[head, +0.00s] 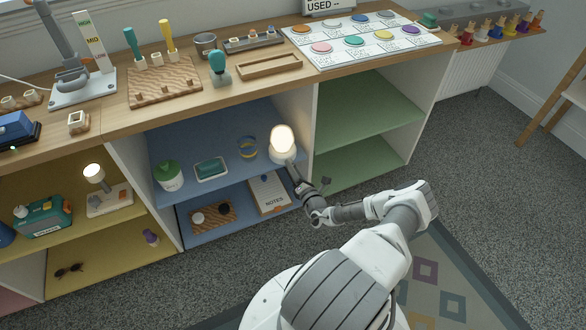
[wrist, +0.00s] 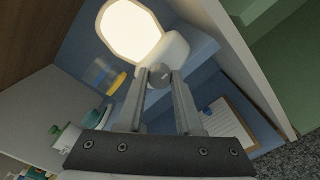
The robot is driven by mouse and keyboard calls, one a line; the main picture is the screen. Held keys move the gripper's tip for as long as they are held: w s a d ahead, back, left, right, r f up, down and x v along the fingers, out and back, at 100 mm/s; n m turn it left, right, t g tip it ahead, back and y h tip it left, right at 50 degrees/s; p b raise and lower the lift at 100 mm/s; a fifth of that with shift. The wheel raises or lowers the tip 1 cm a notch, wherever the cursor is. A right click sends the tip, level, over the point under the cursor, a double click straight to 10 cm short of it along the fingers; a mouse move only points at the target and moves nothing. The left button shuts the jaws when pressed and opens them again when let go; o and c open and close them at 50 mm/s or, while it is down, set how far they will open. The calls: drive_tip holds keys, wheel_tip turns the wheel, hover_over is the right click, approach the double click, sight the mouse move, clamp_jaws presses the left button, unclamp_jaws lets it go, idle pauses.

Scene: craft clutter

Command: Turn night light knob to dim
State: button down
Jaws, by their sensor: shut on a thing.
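The night light (head: 283,141) stands on the upper blue shelf, toward its right end. Its rounded shade glows warm white on a white base; it also fills the top of the wrist view (wrist: 133,30). Its grey round knob (wrist: 159,74) sits on the front of the base and carries a pale line mark. My gripper (wrist: 160,84) has its two fingers closed on either side of the knob. In the head view my gripper (head: 291,167) reaches the front of the base from the lower right, and the knob is hidden there. I cannot read any dim marking.
A white divider (head: 312,130) stands close on the right of the light. A notes clipboard (head: 268,194) lies on the shelf below.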

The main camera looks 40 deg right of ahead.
idle(0.4)
drive_tip(key=c, duration=0.6)
unclamp_jaws()
drive_tip(key=shift+o, duration=0.2)
drive_tip(key=p+v, duration=0.4)
drive_tip(key=v, duration=1.3)
drive_tip(key=shift+s, duration=0.25)
